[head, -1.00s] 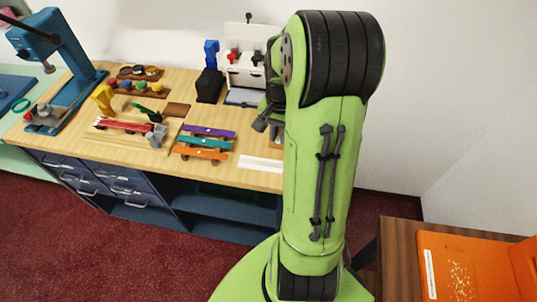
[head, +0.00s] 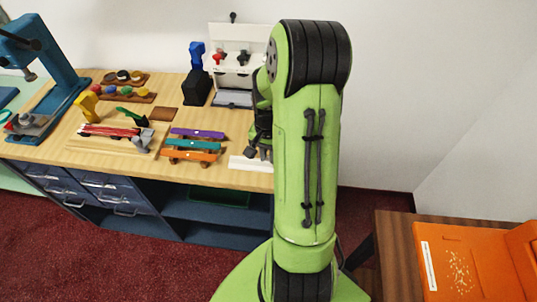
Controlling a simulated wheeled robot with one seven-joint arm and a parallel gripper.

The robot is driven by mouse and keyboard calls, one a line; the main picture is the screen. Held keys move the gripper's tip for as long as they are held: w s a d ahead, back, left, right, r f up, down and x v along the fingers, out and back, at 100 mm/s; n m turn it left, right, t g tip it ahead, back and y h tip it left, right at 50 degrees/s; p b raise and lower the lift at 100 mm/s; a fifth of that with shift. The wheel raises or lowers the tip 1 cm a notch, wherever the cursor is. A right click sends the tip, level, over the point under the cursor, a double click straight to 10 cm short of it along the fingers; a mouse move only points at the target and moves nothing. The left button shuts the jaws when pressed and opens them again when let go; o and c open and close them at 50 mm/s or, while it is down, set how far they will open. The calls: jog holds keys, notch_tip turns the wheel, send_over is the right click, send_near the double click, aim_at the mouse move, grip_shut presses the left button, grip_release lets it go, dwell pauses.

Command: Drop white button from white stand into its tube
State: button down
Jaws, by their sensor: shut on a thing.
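My gripper (head: 258,150) shows at the right end of the counter, partly hidden behind my own green arm. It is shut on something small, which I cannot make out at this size. Its fingers point down, close to a white strip (head: 240,163) at the counter's front edge; I cannot tell whether they touch it. I cannot pick out the white button for certain. I cannot tell which piece is the white stand, and no tube is clearly recognisable; part of the counter is hidden behind my arm.
Purple (head: 197,134), teal (head: 193,145) and orange (head: 190,156) bars lie left of my gripper. A white rack (head: 240,73) and a black block with a blue top (head: 196,88) stand behind. A blue press (head: 52,62) stands far left. An orange case (head: 450,265) lies lower right.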

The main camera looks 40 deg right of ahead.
aim_at(268, 159)
jog(key=shift+s+a+f, duration=0.2)
jog(key=shift+s+f, duration=0.05)
jog(key=shift+f, duration=0.2)
jog(key=c, duration=1.2)
grip_release()
jog(key=shift+s+a, duration=0.1)
jog(key=shift+o, duration=0.6)
jog(key=shift+f, duration=0.15)
notch_tip(268, 159, up, 14)
jog(key=p, duration=0.4)
jog(key=s+a+r+n+t+h, duration=0.1)
jog(key=s+a+r+n+t, duration=0.15)
jog(key=a+r+n, duration=0.75)
jog(key=s+a+n+t+y, duration=0.1)
jog(key=s+a+n+t, duration=0.1)
jog(key=s+a, duration=0.6)
jog(key=shift+a+r+n+t, duration=0.3)
jog(key=shift+a+t, duration=0.15)
jog(key=shift+a, duration=0.3)
